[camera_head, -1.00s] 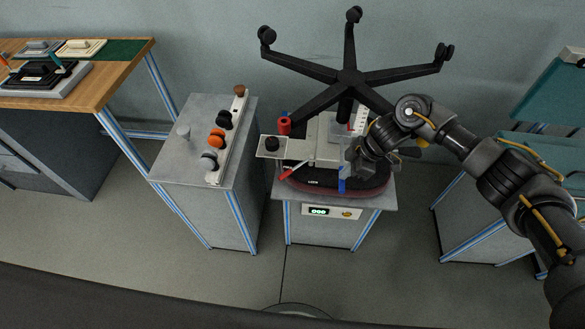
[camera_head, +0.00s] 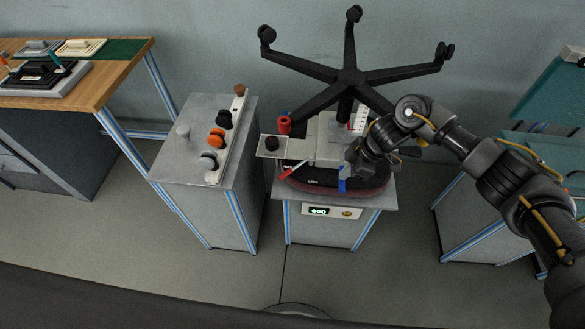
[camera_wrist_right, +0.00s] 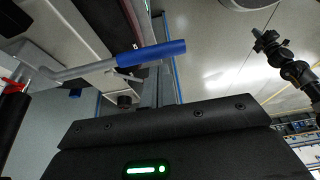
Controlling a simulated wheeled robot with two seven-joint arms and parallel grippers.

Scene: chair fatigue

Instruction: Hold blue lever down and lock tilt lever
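An upturned office chair lies with its black seat (camera_head: 312,183) on a grey stand, wheels upward. The blue lever is a grey rod with a blue grip; its blue part (camera_head: 342,185) shows at the right of the mechanism and large in the right wrist view (camera_wrist_right: 150,53). A red lever (camera_head: 291,171), possibly the tilt lever, sticks out at the left. My right gripper (camera_head: 358,167) is at the right side of the mechanism, close to the blue lever. Its fingertips are hidden, so contact and opening cannot be told. My left gripper is out of view.
The five-armed wheel base (camera_head: 349,76) stands up behind the mechanism. A grey cabinet (camera_head: 178,160) with several knobs stands to the left. A wooden bench (camera_head: 118,75) is further left, and a teal-topped table (camera_head: 540,147) is at right.

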